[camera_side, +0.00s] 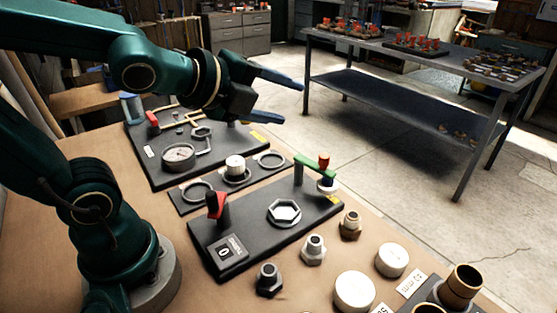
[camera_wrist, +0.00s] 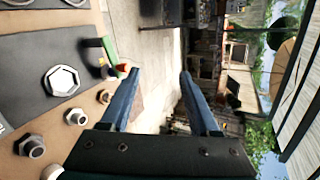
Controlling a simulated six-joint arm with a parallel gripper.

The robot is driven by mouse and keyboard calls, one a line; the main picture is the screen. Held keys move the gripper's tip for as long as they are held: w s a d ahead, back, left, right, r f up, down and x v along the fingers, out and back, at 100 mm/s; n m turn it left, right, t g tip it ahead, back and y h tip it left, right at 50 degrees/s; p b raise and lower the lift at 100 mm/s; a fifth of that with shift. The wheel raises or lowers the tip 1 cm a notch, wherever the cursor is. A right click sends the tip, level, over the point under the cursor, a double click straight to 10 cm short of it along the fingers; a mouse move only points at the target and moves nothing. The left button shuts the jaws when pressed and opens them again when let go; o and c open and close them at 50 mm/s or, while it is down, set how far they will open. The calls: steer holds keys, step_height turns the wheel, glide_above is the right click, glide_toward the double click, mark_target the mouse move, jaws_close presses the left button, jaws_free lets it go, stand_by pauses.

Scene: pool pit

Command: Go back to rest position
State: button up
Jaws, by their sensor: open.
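My gripper (camera_side: 287,96) is raised in the air above the boards on the workbench, pointing right in the side view. Its two blue fingers are apart with nothing between them, as the wrist view (camera_wrist: 158,80) also shows. It touches nothing that I can see. Below it lies a dark board with a pressure gauge (camera_side: 179,155). In front of that is a board with a red handle (camera_side: 217,205), a hexagonal ring (camera_side: 284,212) and a green lever (camera_side: 315,170). The ring (camera_wrist: 62,80) and the green lever (camera_wrist: 106,52) also show at the left of the wrist view.
Several metal fittings (camera_side: 314,249), white round caps (camera_side: 354,291) and brown cups (camera_side: 460,286) stand at the bench's front right. A narrow plate with rings (camera_side: 196,191) lies between the boards. A grey metal table (camera_side: 420,62) stands beyond a clear concrete floor (camera_side: 400,150).

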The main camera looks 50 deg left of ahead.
steer(key=s+d+f+n+g, duration=0.1)
steer(key=s+f+n+g, duration=0.2)
steer(key=s+n, duration=0.3)
steer(key=s+d+f+n+g+h, duration=0.1)
steer(key=s+f+n+g, duration=0.2)
steer(key=n, duration=0.9)
steer(key=s, duration=0.3)
steer(key=shift+s+d+f+n+g, duration=0.2)
steer(key=shift+d+f+n+g, duration=0.1)
steer(key=shift+n+g, duration=0.1)
